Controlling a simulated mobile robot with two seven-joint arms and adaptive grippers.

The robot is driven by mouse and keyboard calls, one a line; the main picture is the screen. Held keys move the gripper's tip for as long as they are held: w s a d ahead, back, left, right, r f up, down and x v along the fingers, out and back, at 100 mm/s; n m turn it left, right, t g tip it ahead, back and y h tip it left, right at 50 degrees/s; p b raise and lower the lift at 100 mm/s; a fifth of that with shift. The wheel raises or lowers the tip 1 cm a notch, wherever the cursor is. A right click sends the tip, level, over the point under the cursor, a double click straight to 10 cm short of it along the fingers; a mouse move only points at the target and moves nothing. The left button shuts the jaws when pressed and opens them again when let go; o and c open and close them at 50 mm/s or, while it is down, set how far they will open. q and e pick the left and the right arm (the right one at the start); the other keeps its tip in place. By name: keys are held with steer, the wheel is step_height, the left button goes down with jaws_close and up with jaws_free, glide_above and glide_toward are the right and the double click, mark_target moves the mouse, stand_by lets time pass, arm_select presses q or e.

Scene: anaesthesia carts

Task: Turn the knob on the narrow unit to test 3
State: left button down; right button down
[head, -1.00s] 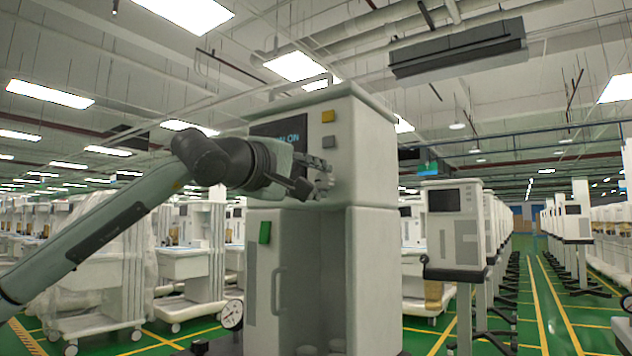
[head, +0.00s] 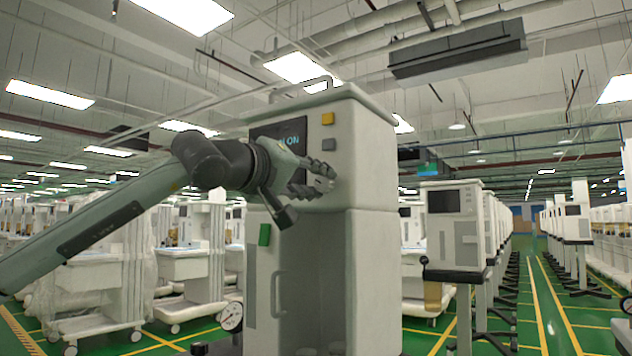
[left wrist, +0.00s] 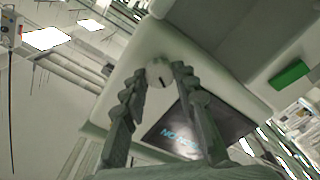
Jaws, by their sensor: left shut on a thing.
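The narrow unit (head: 372,165) is a tall white cabinet in the middle of the head view, with a dark screen reading "ON" on its upper front. My left gripper (head: 322,180) is at the upper front, below the grey button, and covers part of the screen. In the left wrist view the knob (left wrist: 160,76) is a pale round piece with a dark mark, between the fingertips of my left gripper (left wrist: 166,72). The fingers are shut on it. The knob's position labels cannot be read. My right gripper is not in view.
A yellow button (head: 328,118) and a grey button (head: 329,144) sit above the gripper. A green tag (head: 265,234) is lower on the front. Another unit (head: 455,225) stands to the right. Several white carts (head: 185,262) stand at the left. A green aisle (head: 525,290) is open at right.

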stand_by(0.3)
arm_select(q)
steer(key=c, duration=1.2)
jaws_free()
steer(key=shift+s, duration=0.1)
steer(key=v, duration=1.2)
steer(key=shift+d+f, duration=0.1)
